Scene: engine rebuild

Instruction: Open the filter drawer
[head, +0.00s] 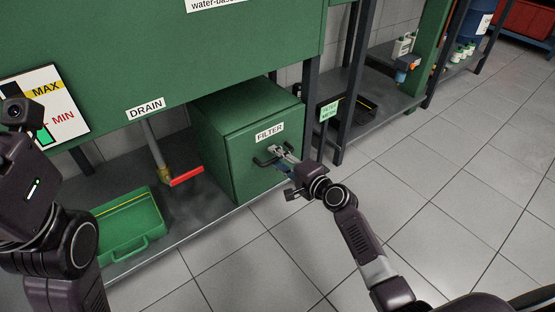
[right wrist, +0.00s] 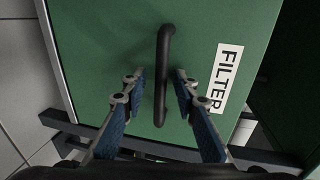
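The filter drawer (head: 262,172) is a green box front with a white FILTER label, under the green tank in the head view. It looks closed. Its dark bar handle (right wrist: 163,75) runs upright through the middle of the right wrist view, with the FILTER label (right wrist: 221,78) to its right. My right gripper (head: 277,152) is at the drawer front by the handle. In the right wrist view its two blue-padded fingers (right wrist: 157,75) are apart, one on each side of the handle, with gaps to it. My left arm is at the left of the head view; its fingers are not visible.
A DRAIN pipe with a red valve lever (head: 187,176) is left of the drawer. A green tray (head: 128,226) lies on the low shelf. A dark shelf post (head: 348,85) stands to the right. The tiled floor (head: 400,215) before the drawer is clear.

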